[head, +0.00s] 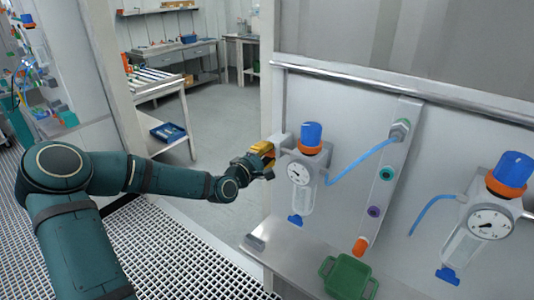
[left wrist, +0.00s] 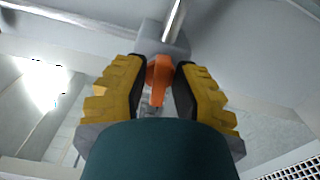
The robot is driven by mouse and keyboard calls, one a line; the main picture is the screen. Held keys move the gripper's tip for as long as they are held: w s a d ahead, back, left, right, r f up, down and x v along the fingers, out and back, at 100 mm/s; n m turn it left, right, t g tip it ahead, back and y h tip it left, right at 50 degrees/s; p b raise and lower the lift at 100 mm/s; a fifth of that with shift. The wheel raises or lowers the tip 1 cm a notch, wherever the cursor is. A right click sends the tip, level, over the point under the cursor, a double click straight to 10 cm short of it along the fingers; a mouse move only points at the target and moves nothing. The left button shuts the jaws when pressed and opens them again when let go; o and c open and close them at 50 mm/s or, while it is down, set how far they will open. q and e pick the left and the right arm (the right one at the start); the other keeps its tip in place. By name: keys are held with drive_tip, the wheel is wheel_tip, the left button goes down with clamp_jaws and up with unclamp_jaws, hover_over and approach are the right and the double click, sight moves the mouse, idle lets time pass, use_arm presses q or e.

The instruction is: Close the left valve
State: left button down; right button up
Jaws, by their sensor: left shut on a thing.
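The left valve shows in the left wrist view as an orange handle (left wrist: 160,76) on a grey body. My left gripper (left wrist: 161,70) has its yellow and black fingers on both sides of this handle, shut on it. In the head view my left gripper (head: 268,158) is at the left side of the left pressure regulator (head: 303,192), which has a blue knob (head: 311,135) and a round gauge (head: 299,173). The fingers hide the orange handle in the head view. My right gripper is not in view.
A second regulator (head: 489,224) with a blue knob stands at the right. A blue hose (head: 360,162) runs from the left regulator to a grey panel strip. A green bin (head: 347,277) sits on the ledge below. A doorway opens behind my left arm.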

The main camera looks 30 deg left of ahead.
use_arm(q)
drive_tip(key=shift+d+r+m, duration=0.1)
drive_tip(key=shift+r+m, duration=0.05)
drive_tip(key=shift+m, duration=0.65)
drive_tip(key=c, duration=1.1)
unclamp_jaws()
drive_tip(key=shift+o, duration=0.5)
drive_tip(key=shift+w, duration=0.15)
drive_tip(key=shift+s+f, duration=0.2)
drive_tip(key=shift+s, duration=0.4)
drive_tip(key=s, duration=1)
drive_tip(key=shift+s+a, duration=0.4)
drive_tip(key=shift+a, duration=0.05)
